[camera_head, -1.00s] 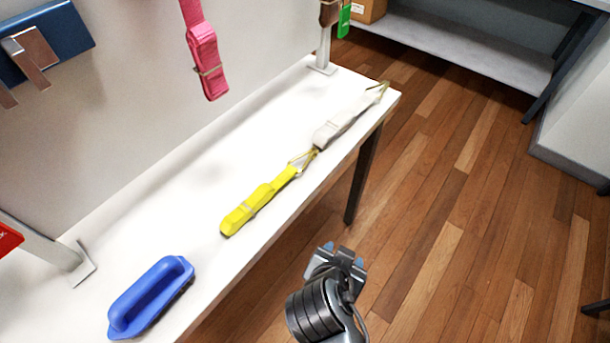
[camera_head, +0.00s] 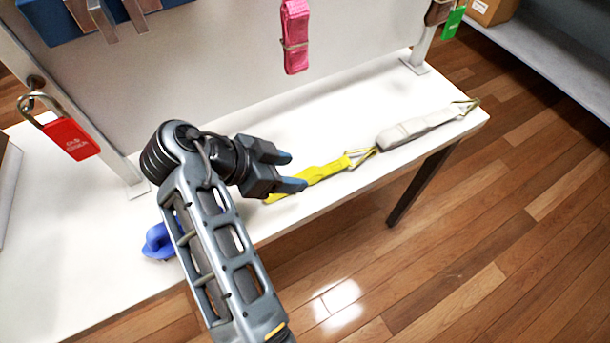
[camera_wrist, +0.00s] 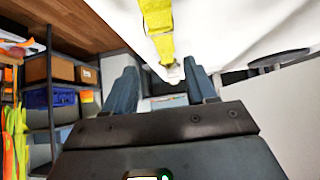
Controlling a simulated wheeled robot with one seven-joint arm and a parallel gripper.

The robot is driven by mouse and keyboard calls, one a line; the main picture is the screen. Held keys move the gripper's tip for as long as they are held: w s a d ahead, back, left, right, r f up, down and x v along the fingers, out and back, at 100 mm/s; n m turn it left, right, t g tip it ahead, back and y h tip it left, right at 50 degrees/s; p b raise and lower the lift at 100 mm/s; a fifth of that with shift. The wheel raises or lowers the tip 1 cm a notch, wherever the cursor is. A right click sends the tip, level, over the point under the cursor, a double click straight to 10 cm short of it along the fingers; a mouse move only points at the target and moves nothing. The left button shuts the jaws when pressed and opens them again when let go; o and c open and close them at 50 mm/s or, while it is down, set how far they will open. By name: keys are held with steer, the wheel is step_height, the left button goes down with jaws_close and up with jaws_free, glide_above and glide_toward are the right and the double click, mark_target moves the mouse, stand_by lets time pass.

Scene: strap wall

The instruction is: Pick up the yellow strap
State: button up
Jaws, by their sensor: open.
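The yellow strap (camera_head: 328,171) lies on the white table (camera_head: 330,110) near its front edge, with a metal hook at its right end close to the grey strap. Its left end is partly hidden behind my gripper. My gripper (camera_head: 294,171) is open and empty, over the table at the left end of the yellow strap, its fingers pointing right. In the wrist view the yellow strap (camera_wrist: 157,25) runs down from the top middle, beyond and between the open fingers (camera_wrist: 163,88). I cannot tell whether a finger touches it.
A grey-white strap (camera_head: 420,127) lies to the right of the yellow one. A pink strap (camera_head: 295,38) hangs above the table. A red padlock tag (camera_head: 72,139) hangs at left.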

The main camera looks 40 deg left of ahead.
mark_target(309, 174)
steer(key=shift+a+p+x, duration=0.15)
steer(key=shift+p+x, duration=0.3)
steer(key=shift+x, duration=1.45)
steer(key=shift+a+p+x, duration=0.15)
steer(key=shift+p+x, duration=0.25)
steer(key=shift+x, duration=1.45)
steer(key=shift+f, duration=0.1)
steer(key=shift+c, duration=0.3)
jaws_close()
